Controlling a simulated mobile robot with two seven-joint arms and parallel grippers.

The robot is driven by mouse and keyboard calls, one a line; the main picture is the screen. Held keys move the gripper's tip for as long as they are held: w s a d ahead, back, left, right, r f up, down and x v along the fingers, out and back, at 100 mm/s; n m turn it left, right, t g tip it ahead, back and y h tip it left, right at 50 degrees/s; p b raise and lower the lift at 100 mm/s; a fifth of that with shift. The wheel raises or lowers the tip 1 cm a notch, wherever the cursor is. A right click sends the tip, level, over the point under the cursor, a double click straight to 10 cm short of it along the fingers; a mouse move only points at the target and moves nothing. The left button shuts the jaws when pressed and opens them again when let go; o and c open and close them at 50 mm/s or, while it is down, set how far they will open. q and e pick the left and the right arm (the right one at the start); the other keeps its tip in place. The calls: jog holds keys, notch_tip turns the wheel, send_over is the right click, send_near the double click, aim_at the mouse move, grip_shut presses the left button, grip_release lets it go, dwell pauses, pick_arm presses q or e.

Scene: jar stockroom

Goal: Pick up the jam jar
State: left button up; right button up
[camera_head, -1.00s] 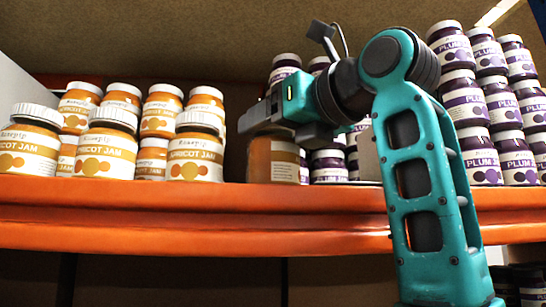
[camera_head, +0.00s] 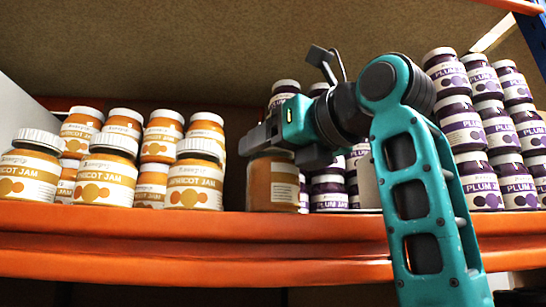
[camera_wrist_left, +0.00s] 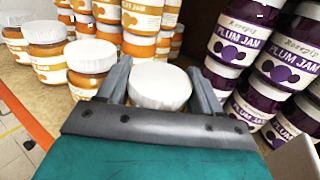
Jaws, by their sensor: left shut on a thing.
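An apricot-coloured jam jar (camera_head: 272,183) with a pale label is at the front of the orange shelf, between the apricot and plum groups. My left gripper (camera_head: 272,137) is shut on it from above, around its upper part. In the left wrist view, the jar's white lid (camera_wrist_left: 160,87) lies between the two fingers (camera_wrist_left: 161,84). In the head view the gripper hides the lid. I cannot tell whether the jar's base is clear of the shelf. My right gripper is not in view.
Apricot jam jars (camera_head: 108,170) stand to the left, some stacked. Plum jam jars (camera_head: 480,180) are stacked to the right, with more (camera_head: 328,190) close behind my gripper. The orange shelf beam (camera_head: 180,240) runs along the front. A small shelf gap lies left of the held jar.

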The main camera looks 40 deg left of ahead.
pick_arm(q)
jog(key=shift+s+r, duration=0.1)
jog(key=shift+r, duration=4.65)
